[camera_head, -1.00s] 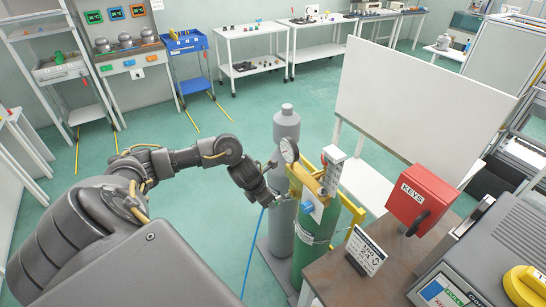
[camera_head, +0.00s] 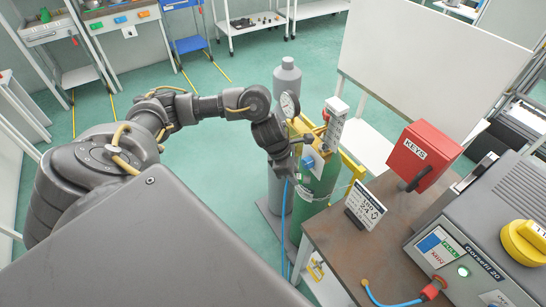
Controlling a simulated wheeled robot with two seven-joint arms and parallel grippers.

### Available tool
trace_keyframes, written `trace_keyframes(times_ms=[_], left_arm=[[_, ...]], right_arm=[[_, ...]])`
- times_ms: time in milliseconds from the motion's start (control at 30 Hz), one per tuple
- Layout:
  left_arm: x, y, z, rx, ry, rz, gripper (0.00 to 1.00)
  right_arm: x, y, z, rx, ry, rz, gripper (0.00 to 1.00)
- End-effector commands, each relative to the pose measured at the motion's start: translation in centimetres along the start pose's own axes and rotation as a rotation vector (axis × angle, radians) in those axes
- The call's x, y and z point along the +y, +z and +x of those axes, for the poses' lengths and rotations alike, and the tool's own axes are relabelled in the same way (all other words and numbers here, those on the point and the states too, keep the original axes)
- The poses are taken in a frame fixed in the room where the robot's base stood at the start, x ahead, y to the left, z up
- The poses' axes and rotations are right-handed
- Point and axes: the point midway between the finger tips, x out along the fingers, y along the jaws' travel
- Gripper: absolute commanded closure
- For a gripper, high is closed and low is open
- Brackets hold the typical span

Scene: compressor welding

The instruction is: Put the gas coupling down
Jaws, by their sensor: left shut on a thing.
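A blue hose (camera_head: 284,215) hangs down from the jaws towards the floor. I cannot tell whether the coupling touches the regulator. My right gripper is not in view.
A grey cylinder (camera_head: 287,78) stands behind the green one. At right, a brown-topped table (camera_head: 376,245) carries a small sign (camera_head: 365,206), a red KEYS box (camera_head: 420,156) and a grey machine (camera_head: 480,235).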

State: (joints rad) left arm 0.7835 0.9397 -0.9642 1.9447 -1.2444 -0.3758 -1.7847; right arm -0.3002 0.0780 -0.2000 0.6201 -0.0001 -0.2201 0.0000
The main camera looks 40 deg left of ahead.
Motion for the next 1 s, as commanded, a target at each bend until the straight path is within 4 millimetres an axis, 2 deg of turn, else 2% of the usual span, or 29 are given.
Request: trace_keyframes(times_ms=[33,100,300,500,733,1000], left_arm=[[-0.9,1.5,0.3,-0.004,-0.036,0.106,1.00],[-2.5,3.1,0.4,-0.003,-0.097,0.254,1.00],[-6.1,6.7,-0.7,0.002,-0.284,0.710,1.00],[-6.6,8.0,-3.5,0.004,-0.414,1.019,1.00],[-6.0,8.1,-6.3,0.002,-0.487,1.179,1.00],[-5.8,8.0,-7.2,-0.001,-0.504,1.210,1.00]], right_arm=[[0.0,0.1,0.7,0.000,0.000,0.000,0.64],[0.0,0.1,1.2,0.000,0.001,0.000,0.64],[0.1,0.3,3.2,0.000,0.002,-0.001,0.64],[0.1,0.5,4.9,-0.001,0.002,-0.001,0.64],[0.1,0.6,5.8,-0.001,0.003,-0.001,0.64],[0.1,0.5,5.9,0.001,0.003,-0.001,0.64]])
